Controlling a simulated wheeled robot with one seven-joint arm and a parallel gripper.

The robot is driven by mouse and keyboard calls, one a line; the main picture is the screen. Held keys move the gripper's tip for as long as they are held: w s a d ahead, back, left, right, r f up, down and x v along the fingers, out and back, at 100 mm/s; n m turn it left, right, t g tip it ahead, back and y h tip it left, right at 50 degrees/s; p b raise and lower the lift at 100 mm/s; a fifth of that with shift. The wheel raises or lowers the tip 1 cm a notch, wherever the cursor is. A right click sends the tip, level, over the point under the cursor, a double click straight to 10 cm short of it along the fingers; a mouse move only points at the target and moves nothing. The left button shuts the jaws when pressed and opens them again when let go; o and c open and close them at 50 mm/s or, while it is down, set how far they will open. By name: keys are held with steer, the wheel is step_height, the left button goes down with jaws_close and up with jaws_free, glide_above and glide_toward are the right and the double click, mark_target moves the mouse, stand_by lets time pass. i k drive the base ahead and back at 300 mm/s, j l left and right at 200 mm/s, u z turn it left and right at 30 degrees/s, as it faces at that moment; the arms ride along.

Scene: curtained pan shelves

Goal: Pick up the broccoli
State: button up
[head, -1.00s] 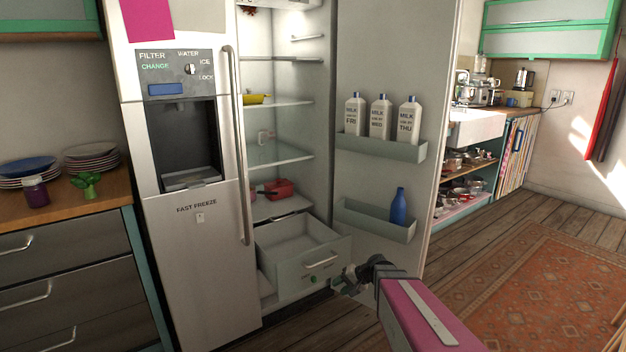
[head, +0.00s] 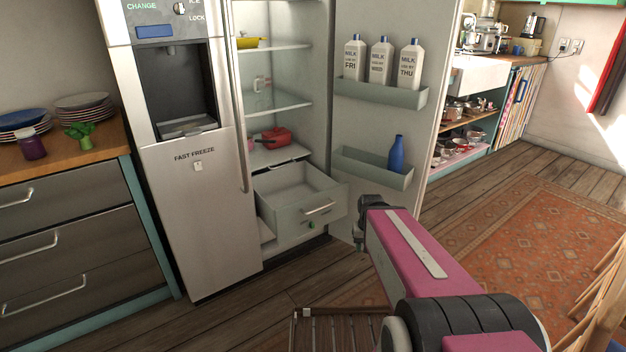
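The green broccoli (head: 80,134) stands on the wooden counter at the left, beside a dark purple jar and in front of a stack of plates. My gripper (head: 362,215) is far to its right, in front of the open fridge door near the pulled-out drawer. Only a small dark part of the gripper shows past the end of my pink arm, so its fingers are hidden. Nothing can be seen held in it.
The purple jar (head: 32,144) is just left of the broccoli. Plates (head: 84,103) are stacked behind. The fridge door (head: 350,120) stands open, and its lower drawer (head: 300,200) juts out. A slatted wooden piece (head: 335,330) is low in front. Floor before the counter is clear.

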mark_target(80, 132)
steer(key=k+j+u, duration=0.1)
steer(key=k, duration=0.6)
steer(key=u, duration=1.55)
steer(key=i, duration=0.1)
